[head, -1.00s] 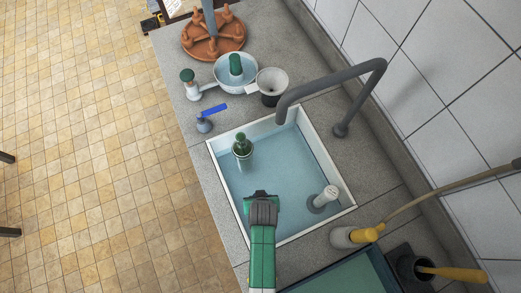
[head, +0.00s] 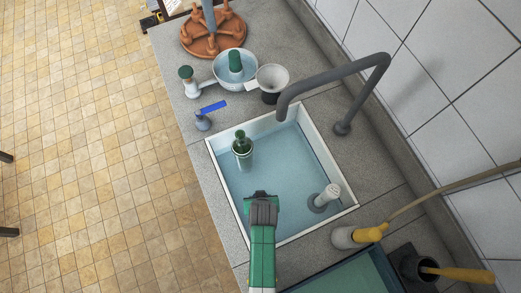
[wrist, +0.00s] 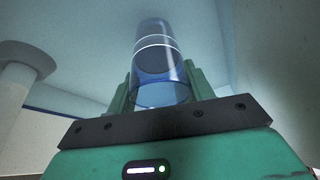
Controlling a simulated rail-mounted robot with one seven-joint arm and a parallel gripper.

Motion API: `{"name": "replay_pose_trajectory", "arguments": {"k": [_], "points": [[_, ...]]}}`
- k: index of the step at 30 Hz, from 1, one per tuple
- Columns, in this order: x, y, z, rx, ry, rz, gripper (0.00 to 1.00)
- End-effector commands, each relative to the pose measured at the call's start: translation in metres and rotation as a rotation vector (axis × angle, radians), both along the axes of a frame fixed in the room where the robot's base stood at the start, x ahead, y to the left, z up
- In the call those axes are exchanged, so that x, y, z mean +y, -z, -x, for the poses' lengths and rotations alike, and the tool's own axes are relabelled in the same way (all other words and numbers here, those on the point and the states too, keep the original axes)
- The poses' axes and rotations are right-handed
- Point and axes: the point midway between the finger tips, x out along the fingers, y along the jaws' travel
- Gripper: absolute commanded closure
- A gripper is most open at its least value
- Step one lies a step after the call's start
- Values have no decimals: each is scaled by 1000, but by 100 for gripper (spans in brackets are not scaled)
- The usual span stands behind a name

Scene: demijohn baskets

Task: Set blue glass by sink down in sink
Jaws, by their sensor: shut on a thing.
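My gripper (head: 262,196) is over the near part of the sink (head: 290,165), pointing away from me. In the wrist view the green fingers of my gripper (wrist: 160,88) are shut on the blue glass (wrist: 160,50). The glass is clear blue with pale rings and stands out lengthwise beyond the fingers. In the head view my gripper hides the glass. The sink has white walls and blue water. I cannot tell whether the glass touches the water or the sink floor.
In the sink, a green-necked bottle (head: 242,150) stands at the left and a white standpipe (head: 328,194) at the right. A grey faucet (head: 335,80) arches over the back right. A blue-handled tool (head: 205,120) and bowl (head: 228,78) lie beyond; a yellow-handled brush (head: 362,234) lies right.

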Motion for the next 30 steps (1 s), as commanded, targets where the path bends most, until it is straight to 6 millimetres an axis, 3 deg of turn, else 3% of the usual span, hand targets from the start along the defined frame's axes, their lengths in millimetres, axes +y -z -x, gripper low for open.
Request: {"name": "replay_pose_trajectory", "arguments": {"k": [20,21,24,30], "points": [[0,11,0,-1,0,0,75],[0,11,0,-1,0,0,44],[0,11,0,-1,0,0,25],[0,11,0,0,0,0,23]]}}
